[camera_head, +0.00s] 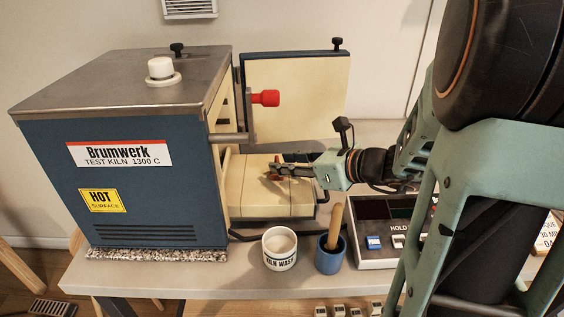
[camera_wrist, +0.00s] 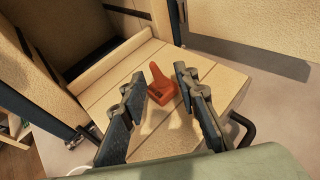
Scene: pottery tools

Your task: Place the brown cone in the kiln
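The brown cone (camera_wrist: 162,86), an orange-brown upright piece on a wider base, stands on the cream brick ledge (camera_wrist: 112,80) outside the kiln chamber. My gripper (camera_wrist: 160,75) is open, with one finger on each side of the cone and a visible gap to it on the left. In the head view, my gripper (camera_head: 283,166) reaches in from the right over the ledge and partly hides the cone (camera_head: 275,175). The blue kiln (camera_head: 150,195) stands at left. Its chamber opening (camera_wrist: 75,35) shows dark at upper left in the wrist view.
The kiln door (camera_head: 300,95) stands open behind the ledge. A red-knobbed lever (camera_head: 265,98) sticks out above the ledge. A kiln wash cup (camera_head: 279,250), a blue pot (camera_head: 329,258) with a wooden handle, and a control box (camera_head: 385,245) stand in front.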

